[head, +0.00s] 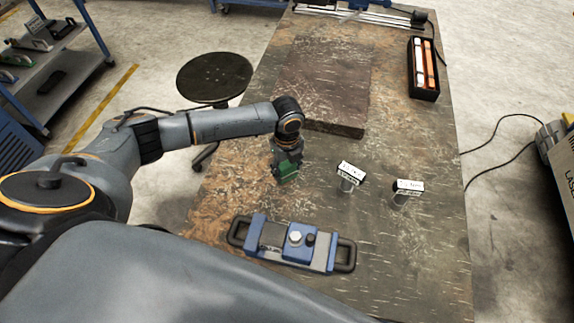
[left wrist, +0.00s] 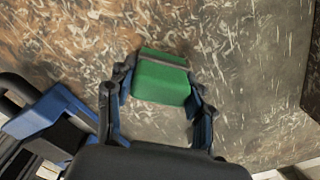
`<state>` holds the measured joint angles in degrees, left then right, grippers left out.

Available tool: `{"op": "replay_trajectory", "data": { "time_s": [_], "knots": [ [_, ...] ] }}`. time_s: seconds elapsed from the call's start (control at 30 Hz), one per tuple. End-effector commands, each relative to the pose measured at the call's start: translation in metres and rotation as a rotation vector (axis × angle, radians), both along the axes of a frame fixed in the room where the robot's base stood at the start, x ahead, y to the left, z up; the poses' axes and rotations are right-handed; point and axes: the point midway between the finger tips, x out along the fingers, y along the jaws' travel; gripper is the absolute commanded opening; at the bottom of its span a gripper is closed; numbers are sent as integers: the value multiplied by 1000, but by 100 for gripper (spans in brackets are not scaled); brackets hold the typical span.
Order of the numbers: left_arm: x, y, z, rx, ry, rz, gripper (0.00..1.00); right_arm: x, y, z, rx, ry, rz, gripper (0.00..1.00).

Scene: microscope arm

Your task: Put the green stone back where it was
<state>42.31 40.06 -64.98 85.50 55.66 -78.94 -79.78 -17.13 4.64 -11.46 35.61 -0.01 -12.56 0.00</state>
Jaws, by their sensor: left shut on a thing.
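The green stone (left wrist: 161,82) is a small block held between the fingers of my left gripper (left wrist: 163,92) in the left wrist view. In the head view the stone (head: 287,177) shows under my left gripper (head: 286,165), over the left part of the worn table (head: 225,207). The gripper is shut on it. I cannot tell whether the stone touches the table top. My right gripper is in neither view.
A blue and grey device with black handles (head: 293,243) lies near the front. Two small stands with white tops (head: 350,171) (head: 408,187) are to the right. A thick dark slab (head: 322,85) lies behind, and a black box with orange and white sticks (head: 424,68) is at the back right.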

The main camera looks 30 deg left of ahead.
Motion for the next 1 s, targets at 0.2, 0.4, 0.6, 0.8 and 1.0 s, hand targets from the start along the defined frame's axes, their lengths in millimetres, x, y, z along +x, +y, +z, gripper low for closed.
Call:
{"op": "replay_trajectory", "data": {
  "time_s": [0.2, 0.4, 0.6, 0.8, 1.0],
  "knots": [
    [1, 0, -4, -1, -3, 0, 23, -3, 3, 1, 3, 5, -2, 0],
    [0, 0, -7, -1, -2, 1, 23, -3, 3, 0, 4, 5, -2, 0],
    [0, 0, -7, -1, -2, 1, 75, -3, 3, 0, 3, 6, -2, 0],
    [0, 0, -6, 0, -2, 1, 75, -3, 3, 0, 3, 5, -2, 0],
    [1, 0, 6, -1, -4, 0, 75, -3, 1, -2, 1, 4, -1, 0]
  ]
}}
